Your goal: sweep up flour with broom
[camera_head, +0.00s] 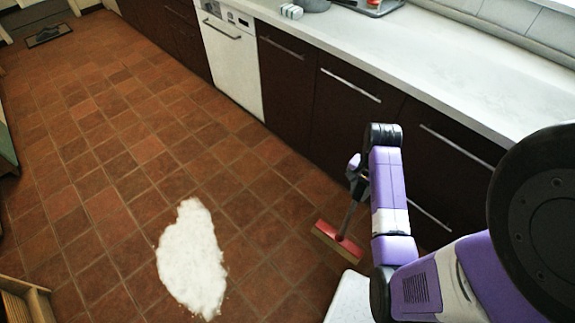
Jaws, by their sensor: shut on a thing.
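A patch of white flour (192,260) lies on the tiled floor, left of my arm. The broom (338,243) has a red head with a pale lower edge. Its head is at the floor to the right of the flour, apart from it. A thin grey handle rises from the head towards my gripper (356,172). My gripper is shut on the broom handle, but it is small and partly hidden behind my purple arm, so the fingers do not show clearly.
Dark cabinets (285,85) with a white counter (410,60) run along the right. A white dishwasher (232,60) stands among them. A wooden crate-like thing (25,300) is at the lower left. A mat (49,36) lies far off. The floor between is clear.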

